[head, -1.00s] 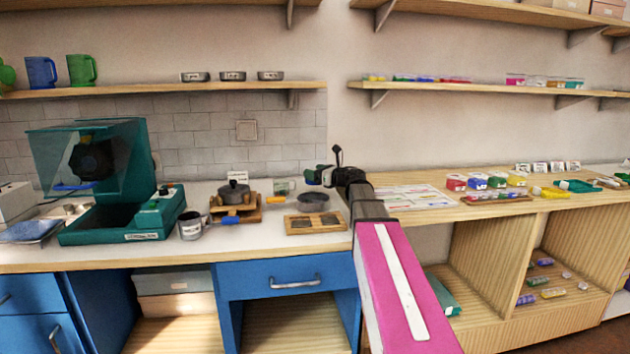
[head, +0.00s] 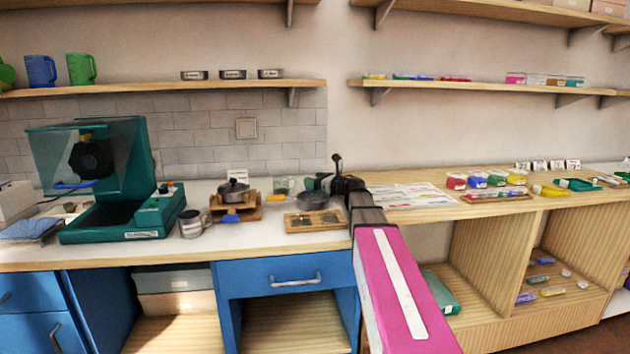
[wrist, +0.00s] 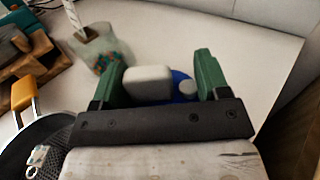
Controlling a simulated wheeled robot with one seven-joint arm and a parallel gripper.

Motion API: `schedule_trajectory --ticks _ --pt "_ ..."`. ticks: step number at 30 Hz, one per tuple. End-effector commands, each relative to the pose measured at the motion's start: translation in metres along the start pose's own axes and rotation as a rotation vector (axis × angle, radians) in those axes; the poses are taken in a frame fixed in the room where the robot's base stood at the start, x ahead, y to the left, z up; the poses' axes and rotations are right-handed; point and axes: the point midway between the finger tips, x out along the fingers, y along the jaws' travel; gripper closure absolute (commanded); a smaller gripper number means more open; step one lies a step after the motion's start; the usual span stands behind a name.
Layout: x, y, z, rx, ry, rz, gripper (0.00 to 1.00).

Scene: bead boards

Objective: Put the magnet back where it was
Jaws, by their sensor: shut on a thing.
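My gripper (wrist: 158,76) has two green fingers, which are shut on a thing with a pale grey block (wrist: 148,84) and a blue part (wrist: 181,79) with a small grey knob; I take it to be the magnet. It is held above the white counter (wrist: 235,40) in the wrist view. In the head view my gripper (head: 323,182) is over the back of the counter, near the dark round pan-like dish (head: 312,201). The magnet is hidden there behind my wrist. The dish also shows at the lower left of the wrist view (wrist: 38,143), with an orange handle part.
A clear jar with coloured bits (wrist: 101,50) stands just beyond my left finger; it also shows in the head view (head: 285,185). A wooden tray (head: 317,222), a small pot (head: 234,191) on a wooden stand and a metal mug (head: 191,223) are nearby. The wall is close behind.

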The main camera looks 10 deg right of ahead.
Motion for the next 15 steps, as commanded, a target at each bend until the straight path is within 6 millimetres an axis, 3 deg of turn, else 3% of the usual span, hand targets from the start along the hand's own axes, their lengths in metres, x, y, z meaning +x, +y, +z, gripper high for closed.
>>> schedule_trajectory --ticks 1,2,3,4,15 --pt "0.0000 0.0001 -0.0002 -0.001 0.001 0.000 0.65" --pt "0.0000 0.0001 -0.0005 -0.001 0.001 0.000 0.25" --pt "0.0000 0.0001 -0.0005 -0.001 0.001 0.000 0.12" --pt "0.0000 0.0001 -0.0005 -0.001 0.001 0.000 0.06" --pt "0.0000 0.0001 0.0021 -0.001 0.001 0.000 0.06"
